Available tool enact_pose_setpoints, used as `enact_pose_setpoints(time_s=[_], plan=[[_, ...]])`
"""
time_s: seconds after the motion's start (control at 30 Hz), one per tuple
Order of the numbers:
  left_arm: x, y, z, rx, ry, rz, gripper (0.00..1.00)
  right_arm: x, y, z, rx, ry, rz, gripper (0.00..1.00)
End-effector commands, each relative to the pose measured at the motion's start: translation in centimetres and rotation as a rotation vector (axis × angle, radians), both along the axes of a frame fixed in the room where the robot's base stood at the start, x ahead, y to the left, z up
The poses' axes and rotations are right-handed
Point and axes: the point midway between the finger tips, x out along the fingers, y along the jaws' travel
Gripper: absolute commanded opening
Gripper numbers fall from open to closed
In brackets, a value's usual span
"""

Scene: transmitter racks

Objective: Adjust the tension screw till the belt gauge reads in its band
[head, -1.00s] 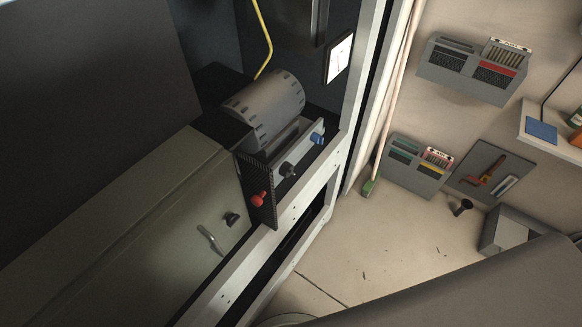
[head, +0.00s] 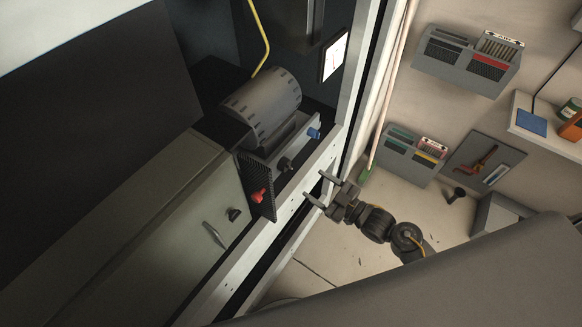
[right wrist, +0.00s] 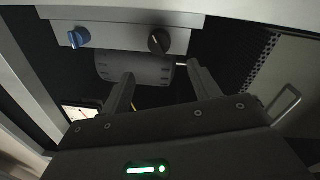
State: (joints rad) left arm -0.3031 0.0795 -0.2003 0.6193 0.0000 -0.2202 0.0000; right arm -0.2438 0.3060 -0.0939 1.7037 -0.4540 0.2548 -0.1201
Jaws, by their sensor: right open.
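A grey slotted drum-shaped motor (head: 262,105) sits in the rack behind a plate carrying a blue knob (head: 313,133) and a black knob (head: 285,164). A red knob (head: 258,195) is on the dark perforated panel beside it. I cannot tell which is the tension screw. A white-faced gauge (head: 335,56) hangs behind; its reading is too small to tell. My right gripper (head: 314,185) is open and empty, in front of the rack frame, apart from the knobs. In the right wrist view the black knob (right wrist: 159,41) is ahead between the fingers, the blue knob (right wrist: 79,37) left. My left gripper is not in view.
The pale rack frame (head: 288,212) runs between my right gripper and the motor. A grey cabinet with a handle (head: 214,235) stands at left. Wall bins (head: 411,155), a tool board (head: 484,160) and a shelf (head: 545,128) are at right. The floor between is mostly clear.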

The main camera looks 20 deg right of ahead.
Motion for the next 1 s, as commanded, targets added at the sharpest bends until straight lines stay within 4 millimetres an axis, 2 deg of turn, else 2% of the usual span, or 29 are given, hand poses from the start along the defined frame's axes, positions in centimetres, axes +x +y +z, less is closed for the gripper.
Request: enact_pose_setpoints(time_s=[0.53, 0.73, 1.0], plan=[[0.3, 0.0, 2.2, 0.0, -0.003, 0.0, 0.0, 7.2, 5.2, 0.1, 0.002, 0.002, -0.001, 0.62], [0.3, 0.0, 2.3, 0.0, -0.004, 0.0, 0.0, 8.3, 6.1, 0.0, 0.001, 0.002, -0.002, 0.62], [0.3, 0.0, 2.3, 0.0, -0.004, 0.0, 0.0, 8.4, 6.1, 0.0, 0.0, 0.002, -0.001, 0.62]])
